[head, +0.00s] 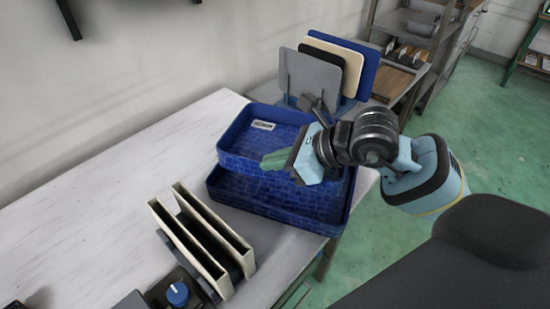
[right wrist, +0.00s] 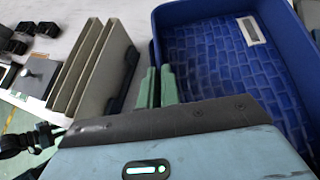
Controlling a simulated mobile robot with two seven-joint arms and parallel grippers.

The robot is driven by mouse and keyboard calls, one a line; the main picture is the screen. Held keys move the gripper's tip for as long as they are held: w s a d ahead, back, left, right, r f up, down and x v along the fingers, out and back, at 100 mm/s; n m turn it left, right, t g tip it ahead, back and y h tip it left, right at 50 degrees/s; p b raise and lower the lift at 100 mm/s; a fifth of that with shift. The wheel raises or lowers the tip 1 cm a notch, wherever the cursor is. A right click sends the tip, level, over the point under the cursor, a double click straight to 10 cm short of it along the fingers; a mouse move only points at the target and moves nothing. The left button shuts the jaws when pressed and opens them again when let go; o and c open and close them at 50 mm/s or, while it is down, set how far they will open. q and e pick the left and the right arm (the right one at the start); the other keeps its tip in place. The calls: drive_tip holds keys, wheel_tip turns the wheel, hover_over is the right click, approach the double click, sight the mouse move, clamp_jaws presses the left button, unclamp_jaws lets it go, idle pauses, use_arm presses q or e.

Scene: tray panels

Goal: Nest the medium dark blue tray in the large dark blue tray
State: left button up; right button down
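The medium dark blue tray (head: 238,163) has a brick-like pattern and a white label inside. In the head view it overlaps the back left of the large dark blue tray (head: 275,212), offset from it and seemingly above it. Whether they touch is unclear. My right gripper (head: 277,160) is at the medium tray's near side, its green fingers close together on the rim. In the right wrist view the fingers (right wrist: 159,87) straddle the wall of the medium tray (right wrist: 156,42). My arm hides the right part of both trays. My left gripper is not in view.
Cream panels (head: 205,240) stand in a rack at the front of the white table (head: 100,200). Grey, black, cream and blue panels (head: 325,70) stand upright behind the trays. A shelf (head: 415,50) stands at the back right.

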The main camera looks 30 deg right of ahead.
sight(269, 180)
drive_tip(key=shift+w+f, duration=0.1)
drive_tip(key=shift+f, duration=0.05)
drive_tip(key=shift+f+b, duration=0.5)
drive_tip(key=shift+f, duration=0.1)
drive_tip(key=shift+f+b, duration=0.4)
drive_tip(key=shift+f, duration=0.2)
drive_tip(key=shift+f+b, duration=0.9)
drive_tip(key=shift+f, duration=0.45)
drive_tip(key=c, duration=1.5)
unclamp_jaws()
drive_tip(key=shift+c, duration=0.2)
